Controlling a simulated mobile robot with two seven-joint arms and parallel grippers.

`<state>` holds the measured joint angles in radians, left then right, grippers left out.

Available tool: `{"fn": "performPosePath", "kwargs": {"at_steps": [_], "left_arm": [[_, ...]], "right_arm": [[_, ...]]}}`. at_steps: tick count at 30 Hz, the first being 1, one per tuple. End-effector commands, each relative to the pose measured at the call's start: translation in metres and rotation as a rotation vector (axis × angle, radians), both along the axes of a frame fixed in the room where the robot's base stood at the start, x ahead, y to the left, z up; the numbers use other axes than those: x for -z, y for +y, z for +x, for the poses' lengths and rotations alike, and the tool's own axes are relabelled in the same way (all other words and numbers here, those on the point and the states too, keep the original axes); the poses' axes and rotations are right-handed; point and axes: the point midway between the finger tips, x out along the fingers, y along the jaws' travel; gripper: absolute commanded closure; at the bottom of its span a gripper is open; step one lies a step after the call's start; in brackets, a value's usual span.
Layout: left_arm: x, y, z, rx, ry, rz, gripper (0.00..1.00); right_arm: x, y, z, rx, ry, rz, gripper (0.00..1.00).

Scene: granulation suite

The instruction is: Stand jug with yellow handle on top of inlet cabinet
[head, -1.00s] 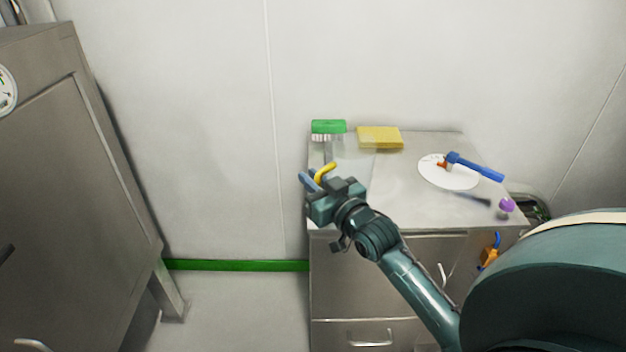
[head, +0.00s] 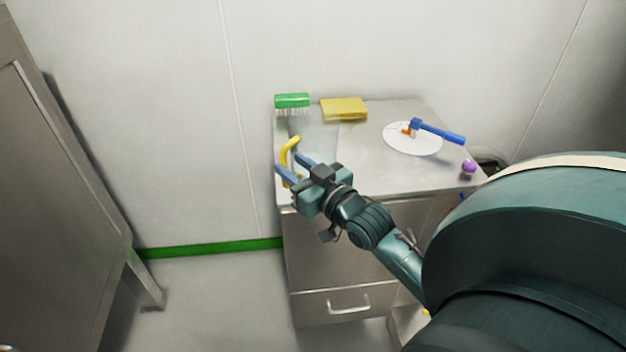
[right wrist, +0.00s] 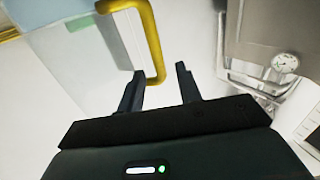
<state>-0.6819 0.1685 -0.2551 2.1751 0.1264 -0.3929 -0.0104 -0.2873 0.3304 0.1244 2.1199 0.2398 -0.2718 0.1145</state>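The clear jug with the yellow handle (head: 293,142) stands upright at the left end of the top of a low steel cabinet (head: 375,178) with drawers. No label shows whether this is the inlet cabinet. The jug's see-through body (right wrist: 60,50) fills the upper left of the right wrist view, with its yellow handle (right wrist: 150,35) towards my gripper. My right gripper (head: 290,165) is open, its two fingers apart. In the right wrist view the fingertips (right wrist: 160,71) lie either side of the handle's lower bend, not closed on it. My left gripper is out of view.
A green brush (head: 292,101) and a yellow sponge (head: 344,109) are at the cabinet top's back edge. A white disc (head: 405,145) with a blue-handled tool (head: 440,132) and a purple ball (head: 468,167) are to the right. A tall steel cabinet (head: 60,210) stands at left.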

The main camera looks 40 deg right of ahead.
Motion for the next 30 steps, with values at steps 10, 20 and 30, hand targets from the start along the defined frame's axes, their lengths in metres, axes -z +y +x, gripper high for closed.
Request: {"fn": "performPosePath", "kwargs": {"at_steps": [10,20,30], "left_arm": [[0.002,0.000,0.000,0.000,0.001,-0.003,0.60],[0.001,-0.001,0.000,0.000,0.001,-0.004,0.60],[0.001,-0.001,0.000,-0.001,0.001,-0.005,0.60]], "right_arm": [[0.000,-0.002,-0.056,0.000,0.001,0.001,0.65],[0.017,0.010,-0.068,-0.017,0.046,0.011,0.65],[0.149,0.159,-0.141,-0.238,0.448,0.071,0.65]]}}
